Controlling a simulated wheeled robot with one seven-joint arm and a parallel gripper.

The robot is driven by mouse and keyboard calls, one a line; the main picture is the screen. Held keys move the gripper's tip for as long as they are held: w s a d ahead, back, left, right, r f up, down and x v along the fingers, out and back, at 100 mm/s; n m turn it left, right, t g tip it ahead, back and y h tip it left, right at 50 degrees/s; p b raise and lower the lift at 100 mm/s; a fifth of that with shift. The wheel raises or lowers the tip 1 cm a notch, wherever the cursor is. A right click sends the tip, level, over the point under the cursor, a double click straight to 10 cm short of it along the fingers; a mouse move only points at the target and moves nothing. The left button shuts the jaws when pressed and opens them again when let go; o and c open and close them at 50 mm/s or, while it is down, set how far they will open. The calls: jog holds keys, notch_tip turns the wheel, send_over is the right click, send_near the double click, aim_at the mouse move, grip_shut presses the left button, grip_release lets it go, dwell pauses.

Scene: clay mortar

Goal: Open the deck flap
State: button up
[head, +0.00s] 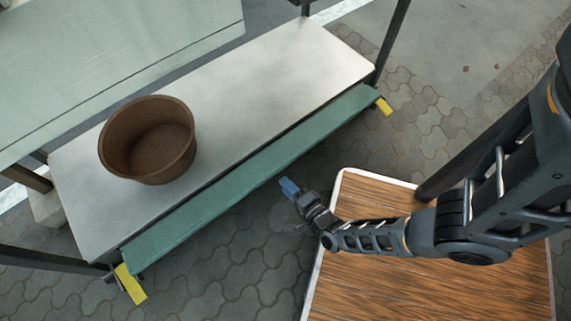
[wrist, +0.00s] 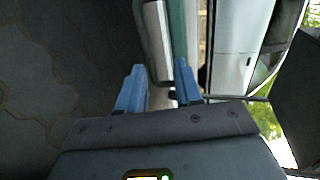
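The deck flap looks like the long green panel (head: 250,172) along the front edge of the pale deck (head: 255,85). It slopes down from the deck edge, with a yellow piece at each end. My gripper (head: 288,187) is in front of the flap's right half, and a small gap seems to show between them. In the wrist view my two blue fingers (wrist: 159,68) stand apart. A green edge (wrist: 140,25), likely the flap, lies just beyond and between the fingertips. I cannot tell whether a finger touches it.
A brown clay bowl (head: 113,143) stands on the left part of the deck. Yellow pieces (head: 130,284) (head: 384,106) stick out at the flap's ends. Dark posts rise at the deck's corners. A wooden-topped surface (head: 375,290) lies under my arm. Open paving (head: 225,285) lies between.

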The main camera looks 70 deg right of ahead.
dwell(0.5)
jog(key=s+a+r+n+t+y, duration=0.1)
jog(key=s+a+r+n+y, duration=0.25)
jog(key=r+n, duration=0.75)
jog(key=s+a+r+n+t+y, duration=0.1)
jog(key=s+a+r+n+y, duration=0.3)
jog(key=r, duration=1.4)
jog(key=s+a+r+n+y, duration=0.15)
jog(key=a+r+n, duration=0.35)
jog(key=r+n, duration=0.7)
notch_tip(320, 180, up, 28)
jog(key=m+p, duration=0.2)
jog(key=p, duration=2.4)
jog(key=shift+s+d+f+h, duration=0.15)
jog(key=shift+d+f+h, duration=0.05)
jog(key=shift+h, duration=0.1)
